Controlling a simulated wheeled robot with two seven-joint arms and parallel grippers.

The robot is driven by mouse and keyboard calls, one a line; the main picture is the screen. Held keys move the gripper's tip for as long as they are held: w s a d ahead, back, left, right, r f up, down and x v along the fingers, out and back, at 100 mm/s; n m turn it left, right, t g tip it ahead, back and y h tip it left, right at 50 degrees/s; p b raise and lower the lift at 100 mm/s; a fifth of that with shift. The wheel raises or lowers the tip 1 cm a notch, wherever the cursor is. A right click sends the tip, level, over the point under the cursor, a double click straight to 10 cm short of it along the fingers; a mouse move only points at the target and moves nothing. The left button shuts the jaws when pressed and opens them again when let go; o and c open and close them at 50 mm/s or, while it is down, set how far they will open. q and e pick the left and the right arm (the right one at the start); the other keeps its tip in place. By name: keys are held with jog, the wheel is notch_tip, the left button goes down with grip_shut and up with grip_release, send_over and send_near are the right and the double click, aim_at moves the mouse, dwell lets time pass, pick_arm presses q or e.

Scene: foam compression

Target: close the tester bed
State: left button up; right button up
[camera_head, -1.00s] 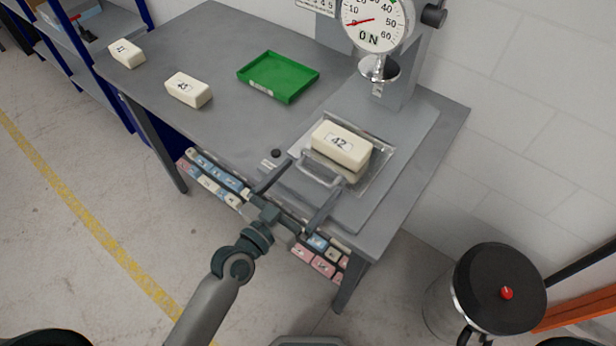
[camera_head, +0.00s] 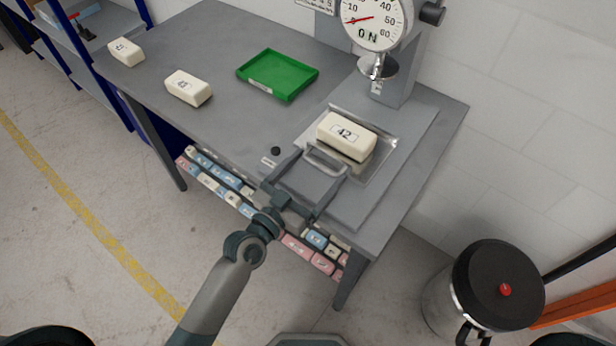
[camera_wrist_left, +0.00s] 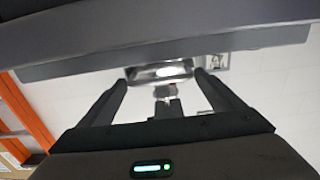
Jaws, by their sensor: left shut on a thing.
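The tester bed (camera_head: 384,152) is a shiny metal tray on the grey base of the tester. A cream foam block marked 42 (camera_head: 345,137) lies on it. The bed's handle (camera_head: 326,160) faces the front left. My left gripper (camera_head: 323,165) is shut on the handle, with one finger at each end of it. In the left wrist view a shiny metal bar (camera_wrist_left: 160,73) shows between the two fingertips. The round press plate (camera_head: 378,66) hangs behind the bed, clear above the foam block. My right gripper is not in view.
A dial gauge (camera_head: 372,22) reads 0 N. A green tray (camera_head: 279,76) and two more foam blocks, one near (camera_head: 188,88) and one far (camera_head: 126,51), lie on the grey table (camera_head: 225,45). A lidded bin (camera_head: 497,287) stands at the right.

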aim_at(328, 157)
pick_arm(q)
jog(key=x, duration=0.7)
jog(key=o, duration=1.4)
jog(key=shift+c, duration=0.2)
jog(key=shift+s, duration=0.1)
jog(key=shift+s+a+f+b, duration=0.1)
jog(key=shift+s+a+b, duration=0.1)
jog(key=shift+b, duration=0.15)
jog(key=b+v, duration=0.4)
jog(key=v, duration=1.2)
jog(key=shift+s+a, duration=0.2)
jog(key=shift+s, duration=0.05)
